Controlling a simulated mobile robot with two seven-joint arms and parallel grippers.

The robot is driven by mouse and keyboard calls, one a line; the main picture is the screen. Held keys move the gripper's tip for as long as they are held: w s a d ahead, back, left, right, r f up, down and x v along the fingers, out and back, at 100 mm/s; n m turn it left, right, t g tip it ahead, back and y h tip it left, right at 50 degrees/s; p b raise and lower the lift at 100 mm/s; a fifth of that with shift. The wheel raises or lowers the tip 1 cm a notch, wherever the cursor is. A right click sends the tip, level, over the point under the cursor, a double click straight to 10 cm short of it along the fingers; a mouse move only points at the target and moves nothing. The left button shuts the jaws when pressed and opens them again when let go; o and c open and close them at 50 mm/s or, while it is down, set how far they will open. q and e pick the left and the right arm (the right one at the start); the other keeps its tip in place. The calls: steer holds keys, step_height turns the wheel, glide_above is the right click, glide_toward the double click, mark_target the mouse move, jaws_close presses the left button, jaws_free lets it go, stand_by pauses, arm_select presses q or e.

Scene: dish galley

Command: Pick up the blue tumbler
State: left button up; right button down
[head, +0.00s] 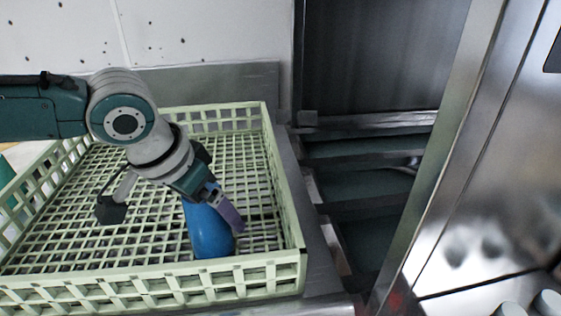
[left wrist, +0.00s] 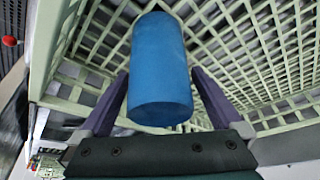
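The blue tumbler (head: 208,232) is inside the pale green rack (head: 285,195), near its front right corner. In the left wrist view the tumbler (left wrist: 160,65) fills the space between the purple fingers. My left gripper (head: 212,208) reaches down over the tumbler, and one purple finger shows at its right side in the head view. In the left wrist view the fingers of the left gripper (left wrist: 161,85) are spread on either side of the tumbler, with narrow gaps beside it. The arm hides the tumbler's upper part in the head view. My right gripper is out of view.
The rack's lattice walls surround the tumbler, and the front wall (head: 150,290) is close to it. Much of the rack floor (head: 60,240) is bare. A metal frame with dark shelves (head: 370,180) stands to the right, beside a shiny steel panel (head: 490,200).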

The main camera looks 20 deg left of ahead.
arm_select(q)
steer(key=c, duration=1.3)
steer(key=shift+r, duration=0.1)
